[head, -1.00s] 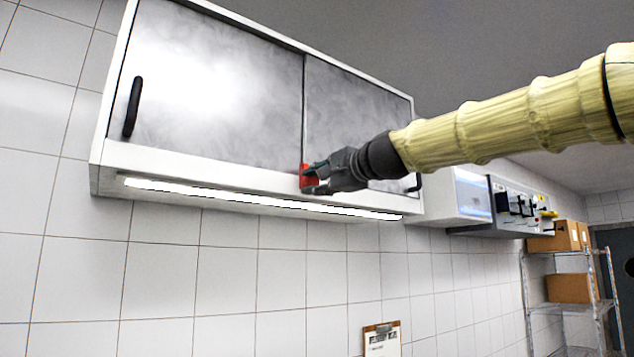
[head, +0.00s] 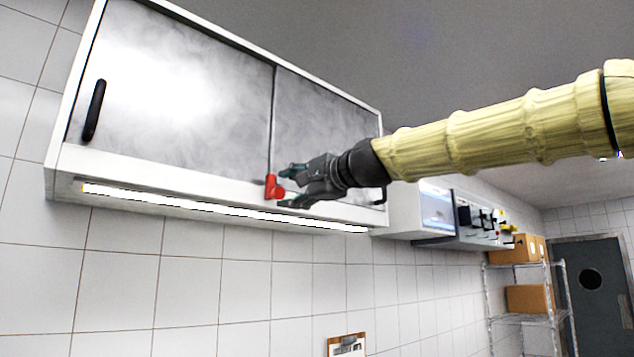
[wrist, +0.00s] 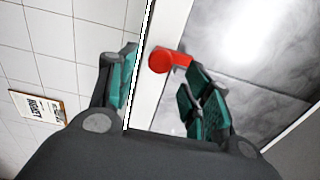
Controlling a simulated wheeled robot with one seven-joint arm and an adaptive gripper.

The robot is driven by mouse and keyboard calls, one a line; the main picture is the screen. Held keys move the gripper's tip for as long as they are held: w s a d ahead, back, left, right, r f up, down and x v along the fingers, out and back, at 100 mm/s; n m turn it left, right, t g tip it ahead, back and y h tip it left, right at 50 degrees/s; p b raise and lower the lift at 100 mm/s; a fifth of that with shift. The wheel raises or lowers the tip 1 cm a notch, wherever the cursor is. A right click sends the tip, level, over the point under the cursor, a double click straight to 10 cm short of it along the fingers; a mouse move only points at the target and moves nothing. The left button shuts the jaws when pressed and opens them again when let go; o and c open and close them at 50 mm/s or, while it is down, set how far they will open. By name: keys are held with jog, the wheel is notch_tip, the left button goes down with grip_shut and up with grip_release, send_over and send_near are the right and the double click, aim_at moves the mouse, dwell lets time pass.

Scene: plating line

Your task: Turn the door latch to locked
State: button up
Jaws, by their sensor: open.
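The red door latch (head: 273,187) sits on the lower frame of the wall cabinet (head: 150,172), where the two sliding doors meet. In the head view it has an upright part and a short part toward the right. My gripper (head: 284,187) is open, its fingers pointing at the latch from the right. In the wrist view the latch (wrist: 172,60) lies ahead of and between the teal fingertips (wrist: 160,70), closer to the right one. I cannot tell whether a fingertip touches it. Nothing is held.
A black handle (head: 94,110) is on the left door. A lit strip (head: 220,209) runs under the cabinet. A clipboard (head: 346,345) hangs on the tiled wall below. To the right are a wall panel (head: 485,222) and a wire shelf (head: 525,265) with boxes.

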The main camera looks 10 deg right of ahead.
jog(key=shift+v, duration=1.25)
jog(key=shift+v, duration=2.85)
jog(key=shift+f, duration=0.15)
